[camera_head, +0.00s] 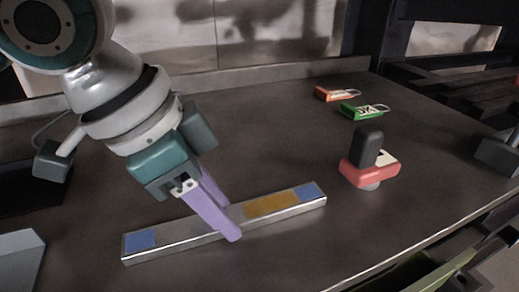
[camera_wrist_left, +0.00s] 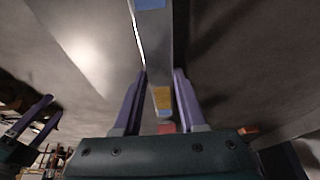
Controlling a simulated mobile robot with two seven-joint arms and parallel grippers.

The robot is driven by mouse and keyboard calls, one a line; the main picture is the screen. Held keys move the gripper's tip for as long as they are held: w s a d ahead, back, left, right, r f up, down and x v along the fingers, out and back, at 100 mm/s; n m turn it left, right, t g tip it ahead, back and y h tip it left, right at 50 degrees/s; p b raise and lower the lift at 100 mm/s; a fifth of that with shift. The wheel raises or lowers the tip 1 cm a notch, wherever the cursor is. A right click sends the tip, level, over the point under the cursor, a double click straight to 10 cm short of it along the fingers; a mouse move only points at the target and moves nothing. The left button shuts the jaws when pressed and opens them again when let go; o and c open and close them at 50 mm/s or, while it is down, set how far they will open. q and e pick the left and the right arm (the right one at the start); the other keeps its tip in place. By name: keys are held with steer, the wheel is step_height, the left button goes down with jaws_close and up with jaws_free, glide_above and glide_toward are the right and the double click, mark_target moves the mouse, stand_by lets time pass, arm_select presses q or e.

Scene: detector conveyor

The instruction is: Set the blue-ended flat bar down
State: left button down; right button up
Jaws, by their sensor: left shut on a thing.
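The flat bar (camera_head: 181,231) is long and silvery, with a blue patch at each end and an orange patch toward its right end. In the head view it lies slantwise, low over the dark table. I cannot tell whether its underside touches the table. My left gripper (camera_head: 231,222) points down, with its purple fingers shut on the bar near its middle and hiding part of it. The left wrist view also shows the bar (camera_wrist_left: 153,30) between the fingers. My right gripper (camera_wrist_left: 54,105) shows at the left of that view, fingers apart and empty.
A red block with a black upright part (camera_head: 368,150) stands right of the bar. A green tagged piece (camera_head: 360,111) and an orange tagged piece (camera_head: 335,94) lie farther back. The dark table (camera_head: 270,130) is clear behind the bar. A grey box edge (camera_head: 20,255) is at the left.

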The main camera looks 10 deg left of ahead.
arm_select(q)
steer(key=shift+c, duration=2.3)
jaws_free()
steer(key=p+v, duration=0.3)
steer(key=v, duration=0.9)
steer(key=shift+r, duration=0.1)
